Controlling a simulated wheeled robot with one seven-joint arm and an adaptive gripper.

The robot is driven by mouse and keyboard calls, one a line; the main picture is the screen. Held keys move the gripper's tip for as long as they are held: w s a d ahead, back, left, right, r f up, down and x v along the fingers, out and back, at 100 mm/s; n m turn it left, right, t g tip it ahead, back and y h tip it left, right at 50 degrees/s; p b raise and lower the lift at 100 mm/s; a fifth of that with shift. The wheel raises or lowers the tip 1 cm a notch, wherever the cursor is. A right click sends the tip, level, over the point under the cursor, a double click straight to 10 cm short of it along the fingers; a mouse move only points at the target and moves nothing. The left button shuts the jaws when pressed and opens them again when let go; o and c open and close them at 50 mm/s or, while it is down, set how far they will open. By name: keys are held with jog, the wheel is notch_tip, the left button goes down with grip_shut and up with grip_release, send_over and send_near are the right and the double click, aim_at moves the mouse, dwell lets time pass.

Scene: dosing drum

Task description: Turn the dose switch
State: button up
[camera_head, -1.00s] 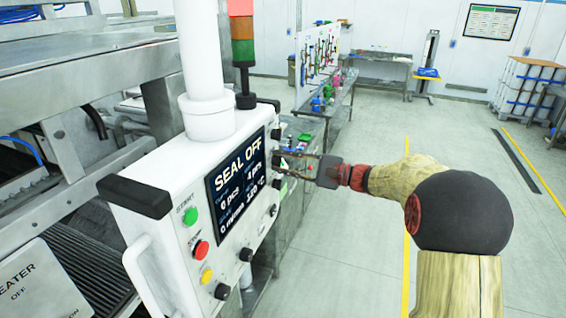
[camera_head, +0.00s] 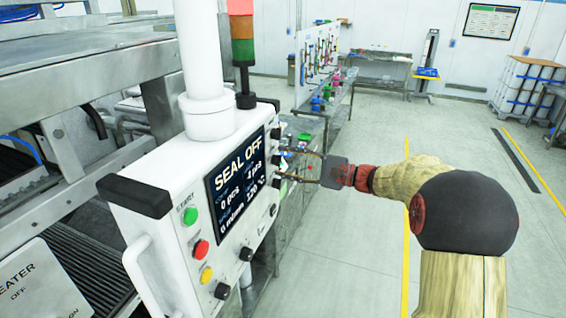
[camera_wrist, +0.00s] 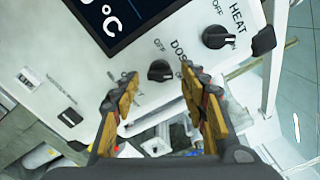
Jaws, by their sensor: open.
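The dose switch is a black knob (camera_wrist: 160,71) on the white panel in the wrist view, below the dark screen's corner, with a partly hidden "DOS" label and "OFF" beside it. My gripper (camera_wrist: 150,86) is open, one finger on each side of the area just below the knob in the picture. The fingers appear empty, and I cannot tell whether either touches the panel. In the head view my gripper (camera_head: 284,165) reaches the panel's right edge from the right. Which small knob there is the dose switch is hard to tell.
The HEAT knob (camera_wrist: 218,37) is close by at upper right in the wrist view; another black knob (camera_wrist: 69,117) is at lower left. The screen (camera_head: 240,182) reads SEAL OFF. Green, red and yellow buttons line the panel's left side. Open floor lies to the right.

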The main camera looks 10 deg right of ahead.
jog(key=v, duration=1)
jog(key=shift+s+d, duration=0.2)
jog(key=shift+d, duration=0.1)
jog(key=s+a+f+n+g+h+b, duration=0.1)
jog(key=s+a+f+g+h, duration=0.15)
jog(key=s+f, duration=0.45)
jog(key=s+a+f+n+g+h+b, duration=0.1)
jog(key=s+f+g+h, duration=0.3)
jog(key=f, duration=0.6)
jog(key=s+a+f+n+h+b, duration=0.2)
jog(key=s+f+n+b, duration=0.1)
jog(key=s+b, duration=0.3)
jog(key=s+a+f+n+t+h+b, duration=0.1)
jog(key=s+a+f+n+h+b, duration=0.1)
jog(key=s+b, duration=0.4)
jog(key=s+a+f+n+h+b, duration=0.2)
jog(key=s+f+n+h+b, duration=0.2)
jog(key=s, duration=0.7)
jog(key=shift+f+n+b, duration=0.95)
jog(key=shift+f+n, duration=0.25)
